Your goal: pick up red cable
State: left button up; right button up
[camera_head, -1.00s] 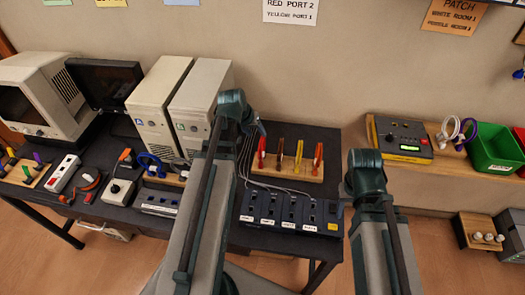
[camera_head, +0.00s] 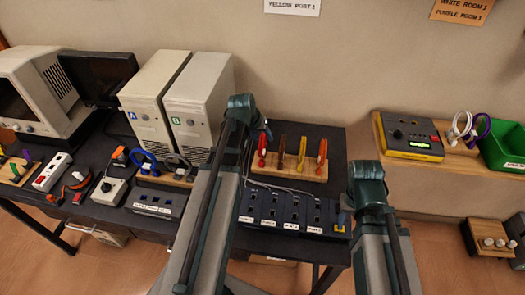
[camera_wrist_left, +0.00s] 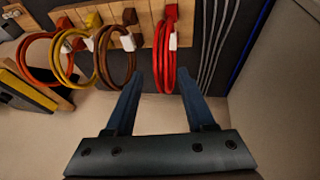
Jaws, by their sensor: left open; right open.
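A coiled red cable (camera_head: 262,152) hangs at the left end of a wooden rack (camera_head: 290,169) on the dark table. In the left wrist view the red cable (camera_wrist_left: 165,58) hangs from a peg with a white tag, its lower loop between the fingertips. My left gripper (camera_wrist_left: 160,76) is open, with a finger on each side of the coil and no clear contact. In the head view my left gripper (camera_head: 264,132) is mostly hidden behind its wrist, close to the red cable. My right gripper (camera_head: 343,208) is partly hidden by its arm, near the port box's right end.
Brown (camera_wrist_left: 116,58), yellow (camera_wrist_left: 74,58) and orange (camera_wrist_left: 40,60) cables hang beside the red one. A port box (camera_head: 290,212) with thin grey cables stands before the rack. Two computer towers (camera_head: 200,100) stand to the left. A shelf (camera_head: 410,165) with a yellow-and-grey device is at right.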

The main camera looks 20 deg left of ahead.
pick_arm(q)
jog(key=b, duration=0.3)
send_over(264, 150)
notch_tip(264, 150, down, 4)
jog(key=shift+f, duration=0.1)
grip_shut()
